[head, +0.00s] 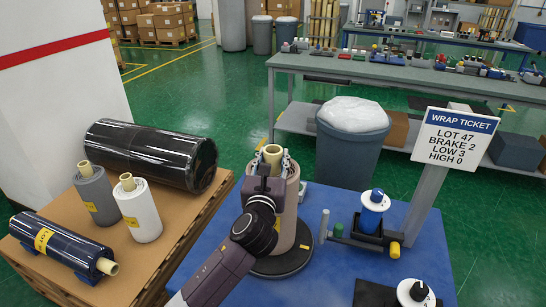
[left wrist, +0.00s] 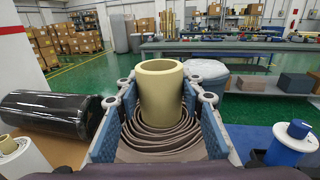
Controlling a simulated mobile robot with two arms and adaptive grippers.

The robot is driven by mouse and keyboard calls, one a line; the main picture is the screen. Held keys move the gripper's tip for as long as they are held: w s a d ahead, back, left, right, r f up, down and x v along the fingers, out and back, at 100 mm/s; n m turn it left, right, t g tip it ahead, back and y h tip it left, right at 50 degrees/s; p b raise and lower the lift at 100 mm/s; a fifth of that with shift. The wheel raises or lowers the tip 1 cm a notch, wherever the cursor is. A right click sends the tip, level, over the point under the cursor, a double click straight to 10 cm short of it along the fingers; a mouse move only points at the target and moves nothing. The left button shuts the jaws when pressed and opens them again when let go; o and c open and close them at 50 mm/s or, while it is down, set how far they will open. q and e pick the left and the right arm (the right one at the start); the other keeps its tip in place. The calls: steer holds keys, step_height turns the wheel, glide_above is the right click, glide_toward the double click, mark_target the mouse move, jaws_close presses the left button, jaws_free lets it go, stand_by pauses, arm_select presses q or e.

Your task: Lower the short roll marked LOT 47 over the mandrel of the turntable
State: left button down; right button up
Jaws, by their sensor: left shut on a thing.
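A brown roll (head: 288,225) with a cream core (head: 272,154) stands upright at the black turntable (head: 283,262) on the blue mat. A yellow label shows on its side, but I cannot read it. My left gripper (head: 270,172) is shut on this roll near its top. In the left wrist view, blue finger pads flank the brown wraps, and the core (left wrist: 161,95) rises between them. The mandrel is hidden, and I cannot tell whether the roll's underside touches the turntable. The ticket (head: 458,136) reads LOT 47, BRAKE 2, LOW 3, HIGH 0. My right gripper is not in view.
A brown board (head: 130,272) at left holds a grey roll (head: 96,198), a white roll (head: 139,212), a lying navy roll (head: 62,245) and a large black roll (head: 150,155). A blue spool unit (head: 374,215) and a dial (head: 412,292) stand right. A grey bin (head: 350,150) stands behind.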

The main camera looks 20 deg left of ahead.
arm_select(q)
steer(key=c, duration=1.3)
jaws_free()
steer(key=shift+o, duration=0.4)
steer(key=shift+f, duration=0.2)
steer(key=s+d, duration=0.2)
steer(key=s, duration=1)
steer(key=shift+r, duration=0.2)
